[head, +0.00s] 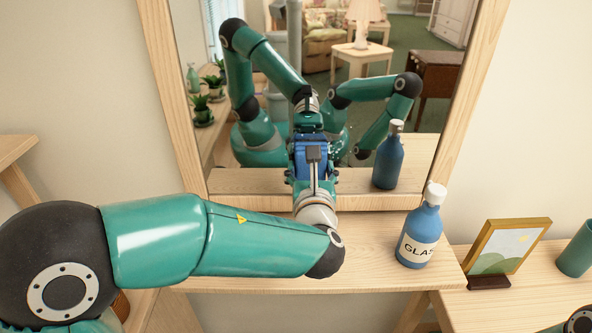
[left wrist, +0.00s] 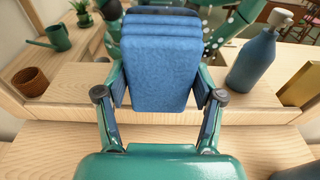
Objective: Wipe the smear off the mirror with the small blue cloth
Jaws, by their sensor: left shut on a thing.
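The mirror (head: 172,95) stands upright in a pale wooden frame behind a wooden ledge. My left gripper (head: 313,165) is in front of its lower middle, shut on the small blue cloth (left wrist: 157,80). In the left wrist view, the folded cloth sits between the two fingers (left wrist: 160,98), its darker reflection just beyond. I cannot tell whether the cloth touches the glass. White specks (left wrist: 231,17) show on the glass right of the cloth in that view; they may be the smear. In the head view my arm hides part of the glass. My right gripper is not directly in view.
A blue bottle with a white cap (head: 421,230), labelled "GLAS", stands on the ledge (head: 375,250) right of my left gripper. A small framed picture (head: 508,248) and a green cup (head: 577,250) stand further right on a lower surface. Plants and furniture appear only as reflections.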

